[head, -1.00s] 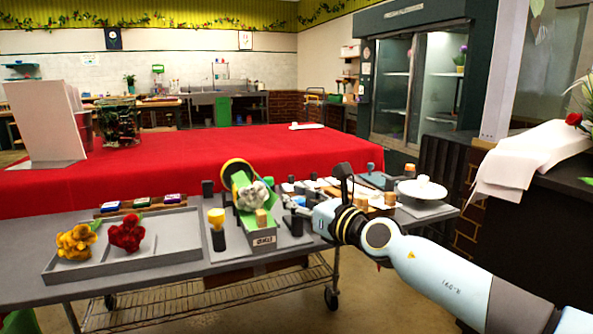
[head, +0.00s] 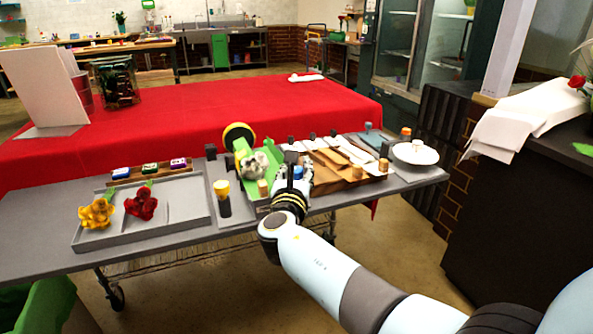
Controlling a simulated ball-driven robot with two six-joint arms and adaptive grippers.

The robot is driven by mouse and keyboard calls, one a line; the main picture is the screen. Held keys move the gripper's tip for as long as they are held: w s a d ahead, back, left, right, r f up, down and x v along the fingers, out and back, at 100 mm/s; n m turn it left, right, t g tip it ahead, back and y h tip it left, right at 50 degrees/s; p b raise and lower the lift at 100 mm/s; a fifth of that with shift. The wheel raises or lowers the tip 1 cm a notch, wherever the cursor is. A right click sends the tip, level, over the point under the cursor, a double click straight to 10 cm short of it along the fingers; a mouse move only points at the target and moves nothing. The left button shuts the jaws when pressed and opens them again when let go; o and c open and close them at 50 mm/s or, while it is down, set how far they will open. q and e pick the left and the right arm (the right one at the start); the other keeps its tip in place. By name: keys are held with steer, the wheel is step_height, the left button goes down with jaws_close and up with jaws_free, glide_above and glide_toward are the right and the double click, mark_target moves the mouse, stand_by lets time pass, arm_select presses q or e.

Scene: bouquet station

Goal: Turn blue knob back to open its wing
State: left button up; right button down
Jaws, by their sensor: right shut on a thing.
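The blue knob (head: 298,173) shows as a small blue patch at the right side of the green bouquet holder (head: 243,150). My right gripper (head: 291,178) is shut on it; its fingers hide most of the knob and the holder's front right corner. White flowers (head: 255,165) lie in the holder, and a yellow-rimmed round piece (head: 238,134) stands at its back. I cannot tell how far the wing beside the knob is turned. My left gripper is not in view.
A grey tray (head: 178,226) with a yellow and a red flower is at the left. A yellow-topped black bottle (head: 222,198) stands left of the holder. A wooden tray (head: 340,172) and a white dish (head: 415,154) are at the right. My right arm crosses the table's front edge.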

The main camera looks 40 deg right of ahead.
mark_target(296, 169)
steer(key=shift+f+m+g+h+b, duration=0.2)
steer(key=shift+m+g+h+b, duration=0.5)
steer(key=shift+m+g+h, duration=0.35)
steer(key=shift+s+g, duration=0.1)
steer(key=shift+g, duration=0.15)
steer(key=shift+a, duration=0.1)
steer(key=c, duration=1)
jaws_free()
steer(key=shift+r, duration=0.15)
steer(key=shift+r, duration=0.3)
step_height(296, 169, up, 9)
steer(key=shift+r, duration=0.2)
